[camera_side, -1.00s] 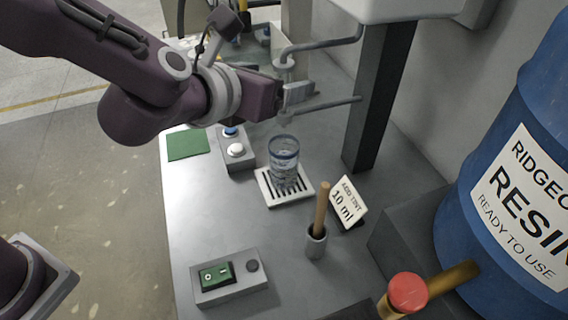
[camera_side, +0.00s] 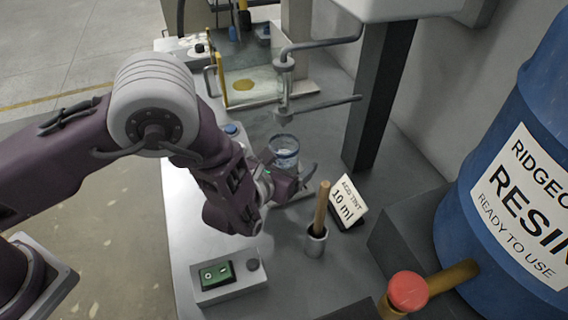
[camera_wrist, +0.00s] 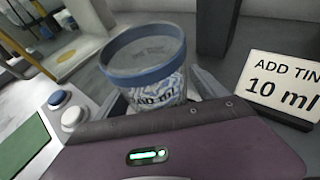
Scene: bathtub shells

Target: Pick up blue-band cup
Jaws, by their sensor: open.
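The blue-band cup (camera_side: 284,150) is clear, with a blue band at its rim and patterned markings. It stands upright beneath the dispenser nozzle, and its lower part is hidden by my gripper (camera_side: 291,180). In the wrist view the cup (camera_wrist: 147,68) stands just beyond the purple gripper body, which hides its base. My gripper is open and low at the cup, with a finger visible to the cup's right; I cannot tell whether the fingers touch it.
A cup with a wooden stick (camera_side: 317,240) and an "ADD TINT 10 ml" card (camera_side: 347,203) stand close on the right. The dispenser's pipe (camera_side: 325,106) reaches above the cup. A green switch box (camera_side: 228,278) is at the front. A blue resin drum (camera_side: 510,180) stands far right.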

